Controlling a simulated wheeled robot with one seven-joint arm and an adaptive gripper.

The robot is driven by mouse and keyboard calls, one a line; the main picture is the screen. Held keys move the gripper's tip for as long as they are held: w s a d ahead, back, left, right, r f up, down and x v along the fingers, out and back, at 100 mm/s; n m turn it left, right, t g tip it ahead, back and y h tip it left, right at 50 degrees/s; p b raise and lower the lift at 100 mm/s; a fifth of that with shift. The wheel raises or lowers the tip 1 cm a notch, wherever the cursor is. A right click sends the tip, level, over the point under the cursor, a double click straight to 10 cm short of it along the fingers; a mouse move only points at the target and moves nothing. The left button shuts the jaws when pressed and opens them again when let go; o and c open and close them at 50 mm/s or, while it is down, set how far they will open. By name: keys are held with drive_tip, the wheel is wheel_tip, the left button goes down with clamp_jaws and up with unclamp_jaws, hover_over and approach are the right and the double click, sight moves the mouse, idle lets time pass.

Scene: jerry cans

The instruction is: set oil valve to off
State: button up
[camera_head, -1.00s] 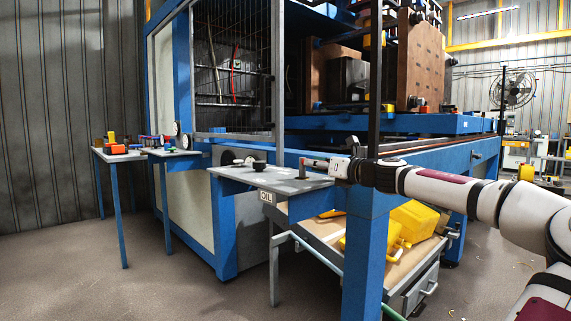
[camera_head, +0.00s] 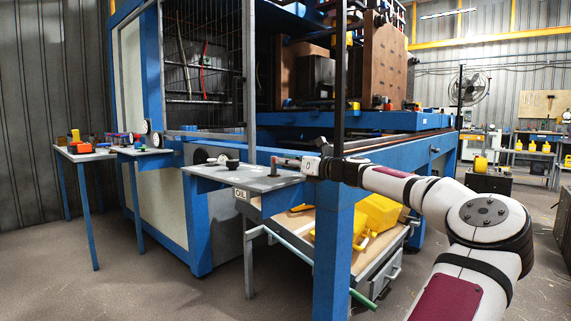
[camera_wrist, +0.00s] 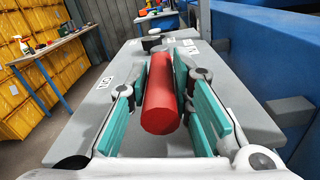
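The oil valve's red cylindrical handle (camera_wrist: 160,100) lies lengthwise in the wrist view, pointing towards my wrist. My gripper (camera_wrist: 162,75) has its teal finger pads on either side of the handle. A gap shows between the pads and the handle's near end; contact farther in is unclear. In the head view my gripper (camera_head: 286,161) is at the right of the grey valve table (camera_head: 255,181), by a short dark post (camera_head: 273,170). A white OIL label (camera_head: 241,194) is on the table's front edge. A white lettered label (camera_wrist: 105,82) lies left of the handle.
A black knob (camera_head: 232,164) stands on the valve table. Blue frame posts (camera_head: 333,250) and the big machine are close by. Yellow jerry cans (camera_head: 378,214) sit on the wooden-topped drawer cart (camera_head: 365,262) below. More small tables stand at the left. Floor is free at front left.

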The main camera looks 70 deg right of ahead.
drive_tip(key=shift+o, duration=1.4)
drive_tip(key=shift+s+r, duration=0.1)
drive_tip(key=shift+r, duration=0.2)
drive_tip(key=shift+f, duration=0.15)
drive_tip(key=shift+s, duration=0.1)
drive_tip(key=shift+s, duration=0.25)
drive_tip(key=v, duration=1.1)
drive_tip(key=shift+s, duration=0.2)
drive_tip(key=shift+a, duration=0.1)
